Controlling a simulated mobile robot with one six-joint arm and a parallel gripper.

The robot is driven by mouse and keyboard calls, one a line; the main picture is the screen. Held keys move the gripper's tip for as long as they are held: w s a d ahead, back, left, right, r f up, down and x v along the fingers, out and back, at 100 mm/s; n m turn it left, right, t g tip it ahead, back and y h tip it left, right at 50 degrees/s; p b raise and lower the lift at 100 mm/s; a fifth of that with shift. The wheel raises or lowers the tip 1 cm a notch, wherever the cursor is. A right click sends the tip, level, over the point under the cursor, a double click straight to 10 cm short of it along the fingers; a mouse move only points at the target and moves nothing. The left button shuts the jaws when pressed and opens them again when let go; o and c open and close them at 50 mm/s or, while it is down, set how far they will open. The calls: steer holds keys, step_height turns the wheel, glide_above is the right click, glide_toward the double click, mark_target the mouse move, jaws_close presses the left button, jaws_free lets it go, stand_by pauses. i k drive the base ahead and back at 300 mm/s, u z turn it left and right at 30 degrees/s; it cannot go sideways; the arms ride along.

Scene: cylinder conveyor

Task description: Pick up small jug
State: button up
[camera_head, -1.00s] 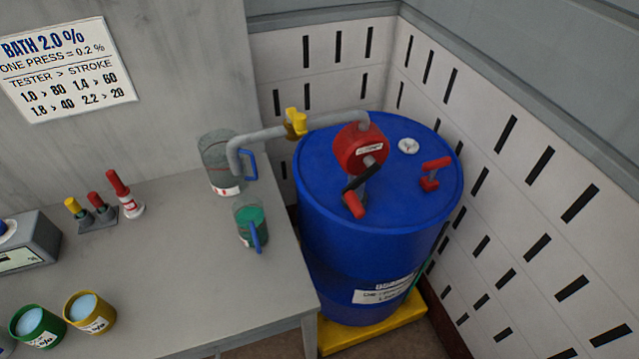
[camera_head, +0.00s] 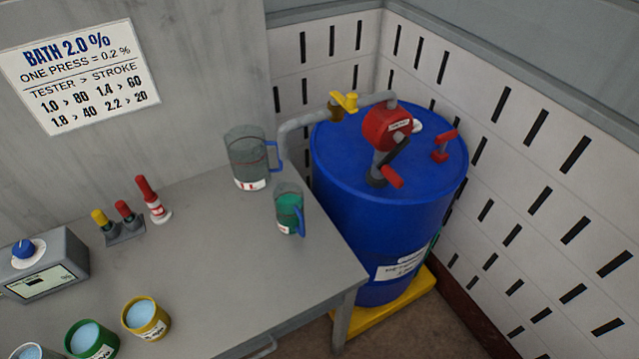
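The small jug (camera_head: 288,212) is clear with a blue handle and holds green liquid. It stands upright on the grey table (camera_head: 230,275) near its right edge. A larger clear jug (camera_head: 248,160) with a blue handle and a white label stands just behind it to the left. The small jug's handle faces the front right. My gripper is not in view.
A blue drum (camera_head: 390,225) with a red hand pump (camera_head: 388,130) stands right of the table on a yellow base. Its grey spout pipe (camera_head: 308,122) reaches toward the jugs. Small bottles (camera_head: 152,200), a tester box (camera_head: 45,265) and cups (camera_head: 146,318) occupy the table's left. The front middle is clear.

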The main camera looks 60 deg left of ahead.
mark_target(289, 201)
steer(key=k, duration=2.15)
steer(key=u, duration=0.7)
steer(key=i, duration=1.5)
steer(key=u, duration=0.05)
